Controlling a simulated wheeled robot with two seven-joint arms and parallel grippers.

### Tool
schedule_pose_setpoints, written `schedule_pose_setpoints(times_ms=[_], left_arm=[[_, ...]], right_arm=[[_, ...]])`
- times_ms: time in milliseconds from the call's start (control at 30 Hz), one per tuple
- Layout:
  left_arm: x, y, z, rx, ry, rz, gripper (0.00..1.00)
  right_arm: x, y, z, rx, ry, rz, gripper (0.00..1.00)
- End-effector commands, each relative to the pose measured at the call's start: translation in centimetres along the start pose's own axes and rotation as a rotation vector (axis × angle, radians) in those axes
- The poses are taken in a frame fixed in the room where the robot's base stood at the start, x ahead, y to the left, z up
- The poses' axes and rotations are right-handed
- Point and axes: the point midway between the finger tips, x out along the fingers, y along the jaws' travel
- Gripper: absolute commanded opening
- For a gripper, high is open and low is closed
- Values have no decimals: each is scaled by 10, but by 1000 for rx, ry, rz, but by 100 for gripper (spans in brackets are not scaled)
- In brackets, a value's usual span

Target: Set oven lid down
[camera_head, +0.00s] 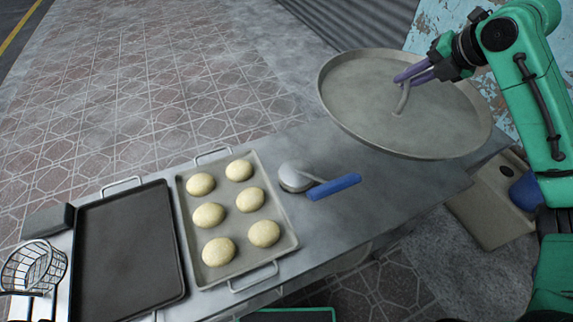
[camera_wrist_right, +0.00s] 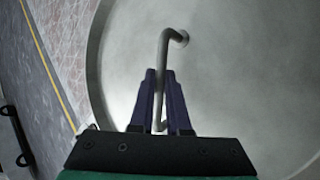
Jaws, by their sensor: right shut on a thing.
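The oven lid (camera_head: 365,95) is a large round grey metal disc with a raised rim and a bent handle. In the head view it is at the upper right, over the right end of the metal table, tilted a little. I cannot tell whether it touches the table. My right gripper (camera_head: 407,78) is shut on the lid's handle (camera_head: 402,100). The right wrist view shows the purple fingers (camera_wrist_right: 161,100) on both sides of the handle, with the lid (camera_wrist_right: 245,75) filling most of the picture. My left gripper is not in view.
The metal table (camera_head: 395,200) bears a tray (camera_head: 284,232) of several dough balls, a dark empty tray (camera_head: 125,250), a blue-handled tool (camera_head: 333,187) and a wire basket (camera_head: 33,268). A beige box (camera_head: 490,215) stands beyond the table's right end. Table space between tool and lid is bare.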

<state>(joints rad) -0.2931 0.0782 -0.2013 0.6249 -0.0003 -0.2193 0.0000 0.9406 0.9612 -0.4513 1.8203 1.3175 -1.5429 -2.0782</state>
Motion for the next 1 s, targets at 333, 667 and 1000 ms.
schedule_pose_setpoints(times_ms=[333,667,1000], left_arm=[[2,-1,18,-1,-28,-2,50],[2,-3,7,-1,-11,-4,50],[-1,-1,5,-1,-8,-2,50]], right_arm=[[22,-16,-9,0,2,-2,0],[98,-65,-38,2,2,0,0],[141,-94,-53,0,-1,1,0]])
